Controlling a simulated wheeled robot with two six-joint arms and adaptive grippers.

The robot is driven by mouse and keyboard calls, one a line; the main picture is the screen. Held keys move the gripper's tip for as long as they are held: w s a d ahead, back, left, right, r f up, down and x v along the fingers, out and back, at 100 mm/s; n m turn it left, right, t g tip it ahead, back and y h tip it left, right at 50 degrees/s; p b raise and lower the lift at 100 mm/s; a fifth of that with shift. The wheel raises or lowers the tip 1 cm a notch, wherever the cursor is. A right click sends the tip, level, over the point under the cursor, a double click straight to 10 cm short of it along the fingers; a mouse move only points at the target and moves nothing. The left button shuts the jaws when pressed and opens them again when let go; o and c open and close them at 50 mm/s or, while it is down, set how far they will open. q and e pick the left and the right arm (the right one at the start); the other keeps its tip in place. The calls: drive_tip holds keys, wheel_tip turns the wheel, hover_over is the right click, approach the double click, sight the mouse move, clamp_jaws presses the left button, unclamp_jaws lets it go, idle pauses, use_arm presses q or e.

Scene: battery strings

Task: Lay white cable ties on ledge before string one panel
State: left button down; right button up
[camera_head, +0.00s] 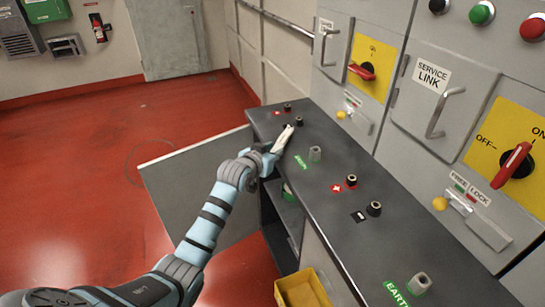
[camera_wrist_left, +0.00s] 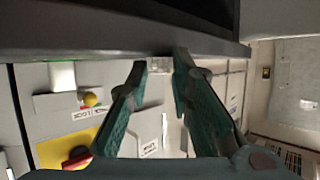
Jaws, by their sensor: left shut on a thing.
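My left gripper (camera_head: 274,148) is at the far part of the dark grey ledge (camera_head: 330,190), which runs in front of the grey panels. It is shut on the white cable ties (camera_head: 284,138), a slim pale bundle pointing toward the far terminals. Whether the bundle touches the ledge top I cannot tell. In the left wrist view the fingers (camera_wrist_left: 160,62) converge on a small pale piece (camera_wrist_left: 158,66) by the dark ledge edge. The far panel (camera_head: 342,65) has a yellow plate with a red switch handle. My right gripper is not in view.
An open grey door (camera_head: 195,180) juts out left of the ledge. The red floor beyond is clear.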

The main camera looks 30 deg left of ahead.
use_arm(q)
drive_tip(key=shift+f, duration=0.15)
drive_tip(key=c, duration=1.7)
unclamp_jaws()
drive_tip(key=shift+s+r, duration=0.2)
drive_tip(key=shift+s, duration=0.05)
drive_tip(key=shift+o, duration=1.3)
drive_tip(key=shift+s+a+r, duration=0.1)
drive_tip(key=shift+s+r, duration=0.15)
drive_tip(key=shift+s, duration=0.2)
drive_tip(key=shift+w+f, duration=0.1)
drive_tip(key=shift+w, duration=0.1)
drive_tip(key=p+v, duration=0.3)
drive_tip(key=v, duration=0.9)
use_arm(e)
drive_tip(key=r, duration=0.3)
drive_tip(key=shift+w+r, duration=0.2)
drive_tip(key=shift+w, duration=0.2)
use_arm(q)
drive_tip(key=shift+a, duration=0.1)
